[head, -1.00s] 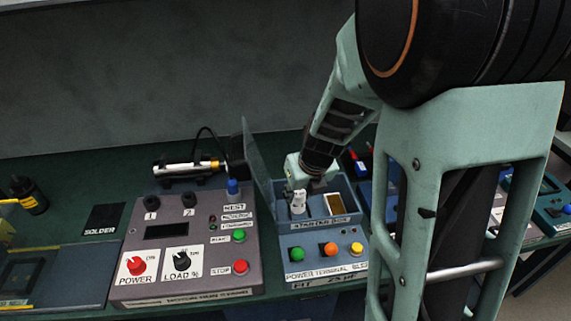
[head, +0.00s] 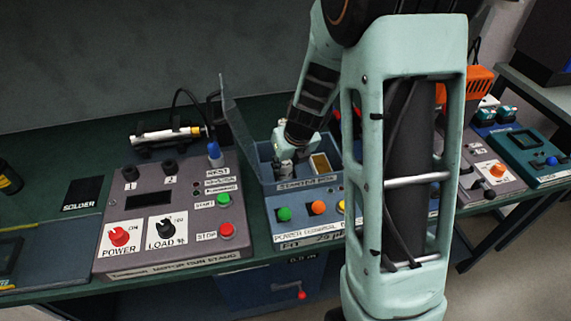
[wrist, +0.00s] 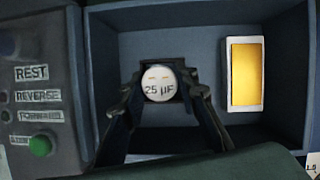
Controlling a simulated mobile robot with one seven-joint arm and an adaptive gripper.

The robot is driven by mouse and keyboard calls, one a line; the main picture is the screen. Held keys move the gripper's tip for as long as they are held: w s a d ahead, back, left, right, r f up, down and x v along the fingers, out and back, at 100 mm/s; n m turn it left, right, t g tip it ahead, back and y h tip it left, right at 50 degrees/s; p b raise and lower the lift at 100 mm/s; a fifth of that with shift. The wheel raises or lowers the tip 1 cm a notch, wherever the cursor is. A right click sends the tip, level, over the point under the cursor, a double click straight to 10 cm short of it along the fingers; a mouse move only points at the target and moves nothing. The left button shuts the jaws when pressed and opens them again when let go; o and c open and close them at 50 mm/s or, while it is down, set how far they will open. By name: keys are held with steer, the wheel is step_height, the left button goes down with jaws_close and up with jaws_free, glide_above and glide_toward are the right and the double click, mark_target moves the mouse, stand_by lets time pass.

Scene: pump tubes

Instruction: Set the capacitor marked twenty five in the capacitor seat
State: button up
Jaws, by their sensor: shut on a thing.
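The capacitor (wrist: 159,84) marked "25 µF" shows its round white top in the wrist view. My gripper (wrist: 159,92) is shut on it, with one dark finger on each side. The gripper also shows in the head view (head: 285,160), reaching down into the blue starter box (head: 296,184). The capacitor is inside the box's walls, left of a yellow-faced block (wrist: 244,73). A dark square shape shows around the capacitor's far side, possibly the seat. Its lower end is hidden, so I cannot tell whether it is seated.
A clear raised lid (head: 240,125) stands at the box's left. The grey motor run stand (head: 165,215) with knobs and buttons is left of the box. Green, orange and yellow terminals (head: 318,208) lie in front. The box's right wall is close to the yellow-faced block.

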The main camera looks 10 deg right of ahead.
steer(key=o, duration=1.2)
steer(key=shift+f, duration=0.1)
steer(key=shift+c, duration=0.2)
steer(key=shift+r, duration=0.3)
steer(key=p+v, duration=0.4)
steer(key=v, duration=0.7)
steer(key=shift+r, duration=0.35)
steer(key=shift+s+d, duration=0.1)
